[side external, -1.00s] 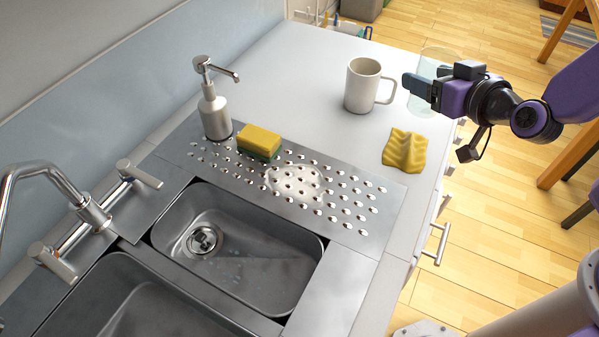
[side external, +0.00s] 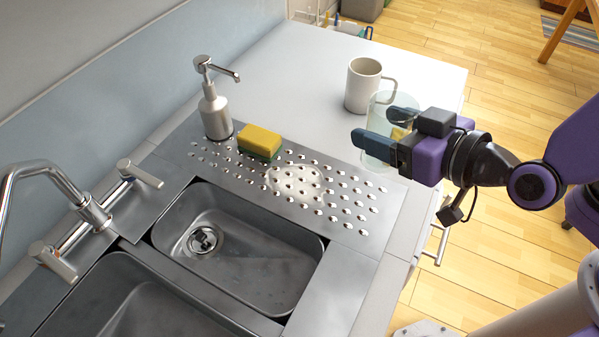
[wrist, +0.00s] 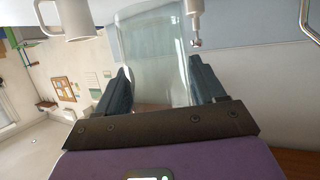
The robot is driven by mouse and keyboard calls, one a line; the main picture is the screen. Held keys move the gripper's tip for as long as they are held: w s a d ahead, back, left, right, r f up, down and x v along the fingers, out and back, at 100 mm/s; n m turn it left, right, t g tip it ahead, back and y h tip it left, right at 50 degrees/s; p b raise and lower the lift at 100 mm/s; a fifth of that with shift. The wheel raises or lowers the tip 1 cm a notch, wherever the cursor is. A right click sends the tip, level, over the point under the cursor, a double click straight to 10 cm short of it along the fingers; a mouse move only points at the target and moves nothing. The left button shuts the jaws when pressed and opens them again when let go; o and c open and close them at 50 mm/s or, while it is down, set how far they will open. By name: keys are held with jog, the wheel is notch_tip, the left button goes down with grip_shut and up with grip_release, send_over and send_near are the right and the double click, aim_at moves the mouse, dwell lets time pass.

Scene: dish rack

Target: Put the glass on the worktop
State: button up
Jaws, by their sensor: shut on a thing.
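My gripper (side external: 383,128) is shut on a clear, pale-green glass (side external: 381,104), with one dark finger on each side of it. In the wrist view the glass (wrist: 152,55) fills the space between the two fingers. In the side view the glass looks upright, in front of the mug and by the corner of the perforated metal drainer. Its height over the surface is hard to tell. The pale grey worktop (side external: 305,80) stretches behind the drainer.
A white mug (side external: 361,86) stands on the worktop just behind the glass. The yellow cloth is mostly hidden by my gripper. A yellow-green sponge (side external: 259,142) and a soap dispenser (side external: 214,110) stand near the perforated drainer (side external: 330,190). The worktop left of the mug is clear.

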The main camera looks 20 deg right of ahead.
jog(key=shift+w+a+f, duration=1.6)
jog(key=shift+w+f, duration=0.1)
jog(key=shift+f, duration=0.4)
jog(key=shift+w+a+f, duration=1.65)
jog(key=shift+f, duration=0.45)
jog(key=shift+w+a+f, duration=1.6)
jog(key=shift+w+f, duration=0.1)
jog(key=shift+f, duration=0.4)
jog(key=shift+f, duration=0.15)
jog(key=o, duration=1.2)
